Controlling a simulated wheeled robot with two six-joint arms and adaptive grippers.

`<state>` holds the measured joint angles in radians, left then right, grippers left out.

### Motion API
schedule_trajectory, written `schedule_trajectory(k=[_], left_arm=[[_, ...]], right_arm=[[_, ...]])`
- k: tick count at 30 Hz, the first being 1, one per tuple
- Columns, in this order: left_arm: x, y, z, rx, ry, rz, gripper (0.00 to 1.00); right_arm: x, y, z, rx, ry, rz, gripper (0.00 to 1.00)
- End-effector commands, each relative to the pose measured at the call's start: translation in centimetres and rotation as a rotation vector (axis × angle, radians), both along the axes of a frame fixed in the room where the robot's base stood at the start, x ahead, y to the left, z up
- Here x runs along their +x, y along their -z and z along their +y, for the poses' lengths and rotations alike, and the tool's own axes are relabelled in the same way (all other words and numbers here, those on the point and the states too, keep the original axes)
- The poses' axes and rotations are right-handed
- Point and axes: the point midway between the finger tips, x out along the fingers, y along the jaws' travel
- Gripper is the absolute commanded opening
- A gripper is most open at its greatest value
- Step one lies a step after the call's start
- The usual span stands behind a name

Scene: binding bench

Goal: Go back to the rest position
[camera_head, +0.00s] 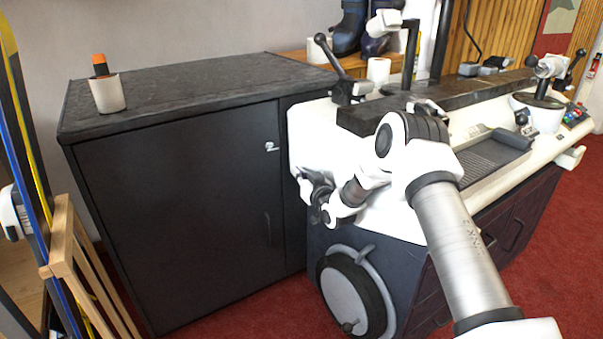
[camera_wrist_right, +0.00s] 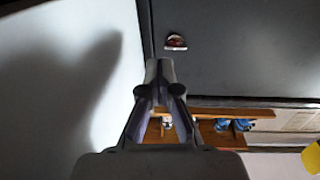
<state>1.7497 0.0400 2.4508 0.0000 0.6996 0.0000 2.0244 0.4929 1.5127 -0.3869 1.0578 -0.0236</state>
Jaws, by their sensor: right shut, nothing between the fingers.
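My right arm comes in from the lower right of the head view and bends at the elbow in front of the white machine (camera_head: 410,215). My right gripper (camera_head: 306,186) is at the end of that arm, in front of the machine's left end and close to the black cabinet (camera_head: 180,210). In the right wrist view the fingers (camera_wrist_right: 160,70) are together, with nothing between them. My left gripper is in neither view.
A white cup (camera_head: 107,95) with an orange-tipped thing stands on the cabinet's left end. A wooden frame (camera_head: 75,265) and skis stand at the left edge. The machine has a lever (camera_head: 330,55) and a large wheel (camera_head: 350,295). Red carpet (camera_head: 240,310) shows below.

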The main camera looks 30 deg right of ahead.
Motion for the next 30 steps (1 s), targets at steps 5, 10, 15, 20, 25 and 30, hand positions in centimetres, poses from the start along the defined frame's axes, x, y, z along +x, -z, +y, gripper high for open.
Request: schedule_trajectory(k=[5,10,15,20,25,30], left_arm=[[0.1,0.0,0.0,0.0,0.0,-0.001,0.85],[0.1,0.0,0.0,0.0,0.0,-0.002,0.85],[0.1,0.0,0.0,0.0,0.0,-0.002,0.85],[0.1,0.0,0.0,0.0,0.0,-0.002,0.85],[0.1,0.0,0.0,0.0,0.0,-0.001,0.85],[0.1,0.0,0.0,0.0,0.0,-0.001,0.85]], right_arm=[[0.1,0.1,0.2,-0.001,-0.002,0.001,0.0],[0.0,1.3,0.7,-0.004,-0.011,0.02,0.0],[-1.9,8.4,7.4,-0.008,-0.106,0.17,0.0],[-9.6,18.6,14.8,0.039,-0.174,0.465,0.0],[-21.6,26.6,20.0,0.075,-0.201,0.82,0.0],[-33.4,29.9,22.2,0.088,-0.185,1.129,0.0]])
